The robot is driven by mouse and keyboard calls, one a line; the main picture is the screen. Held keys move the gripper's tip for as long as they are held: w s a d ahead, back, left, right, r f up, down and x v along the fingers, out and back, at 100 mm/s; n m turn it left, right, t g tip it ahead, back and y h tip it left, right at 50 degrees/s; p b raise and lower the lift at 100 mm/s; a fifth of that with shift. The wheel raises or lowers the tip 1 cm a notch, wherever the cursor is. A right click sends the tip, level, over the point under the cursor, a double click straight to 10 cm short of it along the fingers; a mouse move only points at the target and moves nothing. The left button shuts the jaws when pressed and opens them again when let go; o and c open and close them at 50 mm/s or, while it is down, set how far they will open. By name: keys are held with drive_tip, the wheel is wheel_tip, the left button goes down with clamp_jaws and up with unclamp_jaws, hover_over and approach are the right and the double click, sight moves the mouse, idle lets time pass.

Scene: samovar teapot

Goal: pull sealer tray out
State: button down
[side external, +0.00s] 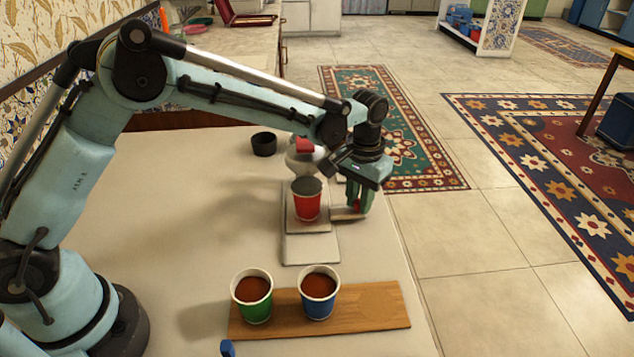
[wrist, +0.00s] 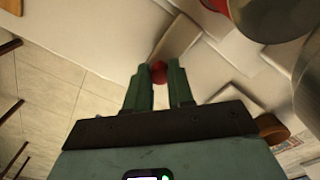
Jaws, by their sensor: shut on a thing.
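The sealer (side external: 312,250) is a pale machine with a rounded white top and a red part (side external: 304,146), standing on the counter. A red cup (side external: 306,205) with a dark top sits upright on its tray (side external: 318,226). A pale handle bar (side external: 344,213) reaches from the tray to the right, up to my gripper (side external: 361,205). In the wrist view, the bar (wrist: 180,38) ends in a red knob (wrist: 158,72) between the green fingers of my gripper (wrist: 158,82), which is shut on it. The fingers partly hide the knob.
A green cup (side external: 252,298) and a blue cup (side external: 319,293), both holding brown liquid, stand on a wooden board (side external: 375,306) in front. The counter's right edge (side external: 410,265) is close to my gripper.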

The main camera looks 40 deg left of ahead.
drive_tip(key=s+d, duration=0.4)
drive_tip(key=shift+s+d, duration=0.2)
drive_tip(key=shift+s, duration=0.05)
drive_tip(key=c, duration=1)
unclamp_jaws()
wheel_tip(320, 180, up, 12)
drive_tip(key=shift+r, duration=0.1)
